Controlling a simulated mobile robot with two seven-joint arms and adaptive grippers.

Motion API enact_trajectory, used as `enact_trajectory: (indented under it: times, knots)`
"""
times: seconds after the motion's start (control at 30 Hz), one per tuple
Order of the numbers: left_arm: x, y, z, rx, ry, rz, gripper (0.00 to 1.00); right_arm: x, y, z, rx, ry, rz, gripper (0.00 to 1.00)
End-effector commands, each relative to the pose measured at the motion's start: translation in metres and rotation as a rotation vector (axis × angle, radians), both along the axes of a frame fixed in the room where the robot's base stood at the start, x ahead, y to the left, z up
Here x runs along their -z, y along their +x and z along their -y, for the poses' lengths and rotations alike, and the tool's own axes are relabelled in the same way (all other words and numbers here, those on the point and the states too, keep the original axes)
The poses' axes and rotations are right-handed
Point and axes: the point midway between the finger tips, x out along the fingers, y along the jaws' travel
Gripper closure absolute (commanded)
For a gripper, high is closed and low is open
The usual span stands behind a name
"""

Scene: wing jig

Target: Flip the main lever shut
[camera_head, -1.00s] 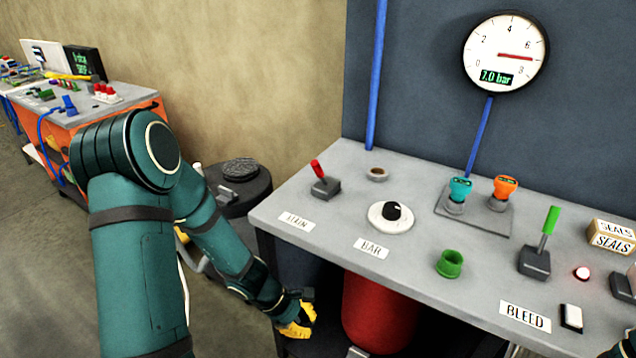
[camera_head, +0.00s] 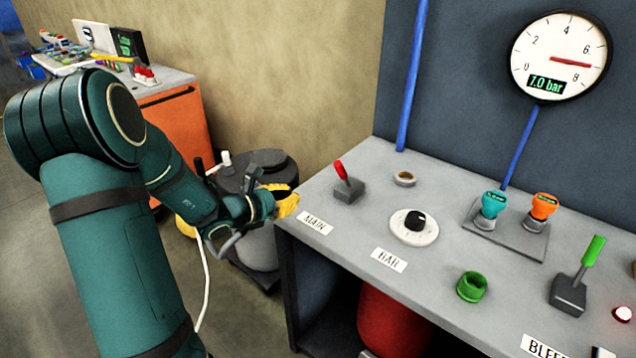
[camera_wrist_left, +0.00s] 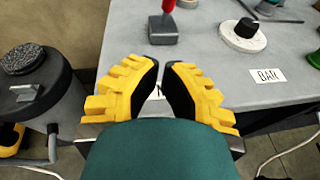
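The main lever (camera_head: 342,171) has a red handle on a grey base, behind the label MAIN (camera_head: 316,223) at the left end of the grey bench (camera_head: 440,195). Its handle leans up and to the left in the head view. The lever's base (camera_wrist_left: 163,30) and lower handle also show at the top of the left wrist view. My left gripper (camera_head: 290,200) has yellow fingers and is by the bench's left edge, short of the lever and apart from it. In the wrist view its fingertips (camera_wrist_left: 161,66) are parted, with nothing between them. My right gripper is out of view.
A white dial with black knob (camera_head: 414,226) stands right of the lever, by the BAR label (camera_head: 388,260). A green-handled lever (camera_head: 577,278) is farther right. The gauge (camera_head: 560,56) reads 7.0 bar. A dark drum (camera_head: 255,180) stands left of the bench.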

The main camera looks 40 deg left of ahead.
Motion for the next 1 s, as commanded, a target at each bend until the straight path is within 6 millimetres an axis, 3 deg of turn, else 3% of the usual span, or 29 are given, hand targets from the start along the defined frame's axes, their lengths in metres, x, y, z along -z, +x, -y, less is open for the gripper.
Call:
enact_trajectory:
  times: [0.17,0.57,0.8,1.0]
  knots:
    - [0.007,0.02,0.006,0.005,-0.001,-0.001,1.0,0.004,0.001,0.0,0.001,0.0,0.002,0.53]
    - [0.028,0.093,0.022,0.004,0.0,0.001,1.0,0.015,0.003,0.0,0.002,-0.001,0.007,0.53]
    - [0.011,0.118,0.03,0.002,0.0,0.0,1.0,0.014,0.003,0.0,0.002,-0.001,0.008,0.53]
    - [0.006,0.125,0.032,0.002,0.0,0.0,1.0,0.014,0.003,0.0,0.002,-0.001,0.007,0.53]
